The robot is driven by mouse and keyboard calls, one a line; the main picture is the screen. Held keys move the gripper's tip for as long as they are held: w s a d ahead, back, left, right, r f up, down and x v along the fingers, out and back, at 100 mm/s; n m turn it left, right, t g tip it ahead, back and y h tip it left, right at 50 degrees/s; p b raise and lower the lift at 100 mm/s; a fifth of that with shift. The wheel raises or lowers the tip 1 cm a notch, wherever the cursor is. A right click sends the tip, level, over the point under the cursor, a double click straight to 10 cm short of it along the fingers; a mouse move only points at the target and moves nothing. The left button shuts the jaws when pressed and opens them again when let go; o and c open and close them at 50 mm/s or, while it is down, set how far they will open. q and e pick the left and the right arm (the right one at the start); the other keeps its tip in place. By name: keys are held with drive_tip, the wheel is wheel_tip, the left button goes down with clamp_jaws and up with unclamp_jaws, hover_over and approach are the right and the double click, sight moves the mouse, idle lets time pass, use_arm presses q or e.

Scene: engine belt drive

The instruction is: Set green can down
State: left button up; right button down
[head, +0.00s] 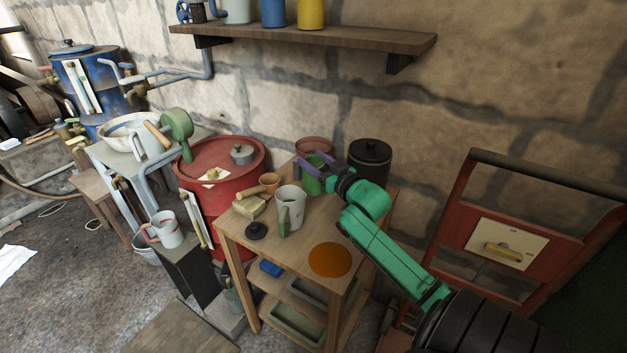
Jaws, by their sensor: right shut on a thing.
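The green can (312,186) is at the back of the small wooden table (293,254), behind the white mug. My right gripper (313,164) reaches in from the right, and its purple fingers are shut on the upper part of the can. The can looks roughly upright. Its lower part is close to the tabletop, but I cannot tell whether it touches. The fingers hide part of its top. My left gripper is not in view.
A white mug (290,207), terracotta cup (270,182), black lid (256,230) and orange disc (330,259) are on the tabletop. A dark lidded pot (370,160) and reddish pot (313,146) stand behind. A red drum (222,160) is at left.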

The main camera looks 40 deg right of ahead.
wheel_tip(320, 180, down, 4)
drive_tip(key=shift+s+f, duration=0.1)
drive_tip(key=shift+f, duration=0.55)
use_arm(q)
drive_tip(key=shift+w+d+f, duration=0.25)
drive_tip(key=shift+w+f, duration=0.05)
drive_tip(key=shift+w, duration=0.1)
use_arm(e)
drive_tip(key=shift+c, duration=0.7)
unclamp_jaws()
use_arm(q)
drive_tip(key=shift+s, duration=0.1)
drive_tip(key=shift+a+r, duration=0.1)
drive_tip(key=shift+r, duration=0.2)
use_arm(e)
drive_tip(key=s+a, duration=0.1)
drive_tip(key=s, duration=1.1)
drive_tip(key=shift+a, duration=0.15)
